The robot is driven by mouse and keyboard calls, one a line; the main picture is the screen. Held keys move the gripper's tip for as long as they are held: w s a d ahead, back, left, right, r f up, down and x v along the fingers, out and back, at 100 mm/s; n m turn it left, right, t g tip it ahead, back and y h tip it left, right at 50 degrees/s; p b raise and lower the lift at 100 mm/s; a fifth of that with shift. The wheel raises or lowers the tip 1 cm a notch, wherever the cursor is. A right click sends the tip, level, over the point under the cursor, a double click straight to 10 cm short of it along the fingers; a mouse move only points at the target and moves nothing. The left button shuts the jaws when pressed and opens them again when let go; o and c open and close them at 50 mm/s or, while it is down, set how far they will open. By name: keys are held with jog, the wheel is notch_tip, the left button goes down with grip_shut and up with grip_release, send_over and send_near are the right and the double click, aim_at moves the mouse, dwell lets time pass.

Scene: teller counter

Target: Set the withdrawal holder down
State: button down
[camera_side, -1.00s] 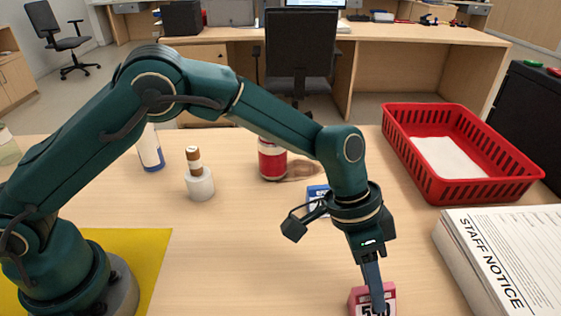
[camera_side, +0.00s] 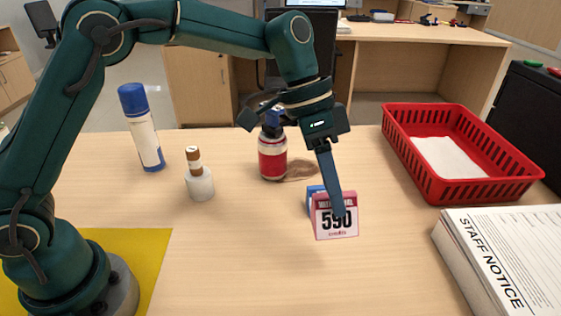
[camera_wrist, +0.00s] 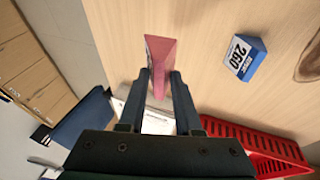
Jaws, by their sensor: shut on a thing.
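The pink withdrawal holder (camera_side: 335,222), a small tent-shaped card reading 590, is gripped in my gripper (camera_side: 337,208), which points down and is shut on it. In the wrist view the holder (camera_wrist: 160,52) sits between the two fingers (camera_wrist: 159,80), and it appears held above the counter. Just behind it in the side view, a blue holder (camera_side: 312,196) is mostly hidden. In the wrist view the blue holder (camera_wrist: 247,57) reads 260, stands on the counter and is clearly apart from the pink one.
A red-labelled jar (camera_side: 272,160) stands behind the holders. A white pot (camera_side: 200,184) and a blue-capped bottle (camera_side: 147,145) stand left. A red basket (camera_side: 510,190) and a staff notice stack (camera_side: 500,250) are right. The front middle counter is clear.

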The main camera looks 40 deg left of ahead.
jog(key=shift+s+a+r+m, duration=0.1)
jog(key=shift+s+a+m, duration=0.05)
jog(key=shift+a+m, duration=0.2)
jog(key=shift+s+a+r+m, duration=0.1)
jog(key=shift+a+m, duration=0.15)
jog(key=shift+a, duration=0.15)
jog(key=s+a, duration=0.3)
jog(key=a, duration=1.1)
jog(key=shift+n+g, duration=0.3)
jog(key=d+f, duration=0.2)
jog(key=d, duration=0.1)
jog(key=d+f, duration=0.2)
jog(key=d, duration=0.2)
jog(key=w+d+f, duration=0.1)
jog(key=d+f, duration=0.1)
jog(key=d, duration=0.2)
jog(key=shift+d+f, duration=0.2)
jog(key=shift+d, duration=0.05)
jog(key=shift+f, duration=2)
jog(key=c, duration=0.6)
grip_release()
jog(key=shift+w+f, duration=0.1)
